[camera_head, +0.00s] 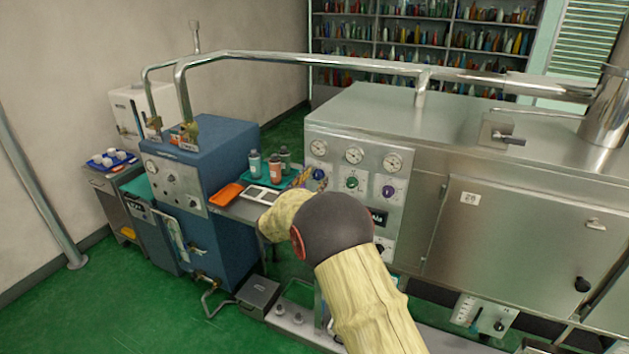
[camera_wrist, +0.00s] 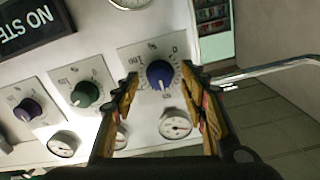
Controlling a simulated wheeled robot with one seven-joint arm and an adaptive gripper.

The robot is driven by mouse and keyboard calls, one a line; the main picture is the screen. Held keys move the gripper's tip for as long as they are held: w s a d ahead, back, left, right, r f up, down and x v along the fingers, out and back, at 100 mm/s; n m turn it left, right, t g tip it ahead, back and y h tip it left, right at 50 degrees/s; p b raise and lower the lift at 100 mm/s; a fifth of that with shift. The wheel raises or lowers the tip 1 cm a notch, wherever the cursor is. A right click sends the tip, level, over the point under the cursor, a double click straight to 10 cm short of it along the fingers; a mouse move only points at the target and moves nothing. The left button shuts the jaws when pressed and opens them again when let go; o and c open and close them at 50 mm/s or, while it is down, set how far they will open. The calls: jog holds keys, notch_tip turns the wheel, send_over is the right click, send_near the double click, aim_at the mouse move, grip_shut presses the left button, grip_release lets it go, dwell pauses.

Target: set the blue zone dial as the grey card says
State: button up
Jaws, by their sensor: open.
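The blue zone dial (camera_head: 319,174) is on the steel machine's front panel, leftmost of a row of three. In the wrist view the blue dial (camera_wrist: 160,74) sits on a pale plate with a printed scale, and its exact setting is too small to read. My gripper (camera_wrist: 162,82) is open, with its two fingers on either side of the dial in the picture. I cannot tell whether they touch it. In the head view my gripper (camera_head: 303,179) is partly hidden by my arm. I cannot make out a grey card for certain.
A green dial (camera_wrist: 85,94) and a purple dial (camera_wrist: 29,111) share the panel, with gauges (camera_wrist: 175,124) near them. A blue cabinet (camera_head: 212,165) stands to the left, with bottles (camera_head: 275,168) and an orange tray (camera_head: 226,194) beside it. A steel pipe (camera_head: 350,61) runs above.

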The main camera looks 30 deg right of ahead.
jog(key=shift+d, duration=0.1)
jog(key=shift+c, duration=0.8)
grip_shut()
jog(key=shift+m+b, duration=0.3)
jog(key=shift+b, duration=0.1)
jog(key=m+b, duration=0.2)
jog(key=b, duration=0.1)
jog(key=shift+f+m, duration=0.15)
jog(key=shift+m, duration=0.25)
jog(key=m+b, duration=0.3)
jog(key=shift+m, duration=0.3)
jog(key=m+b, duration=0.4)
jog(key=shift+m+b, duration=1.1)
jog(key=shift+b, duration=0.05)
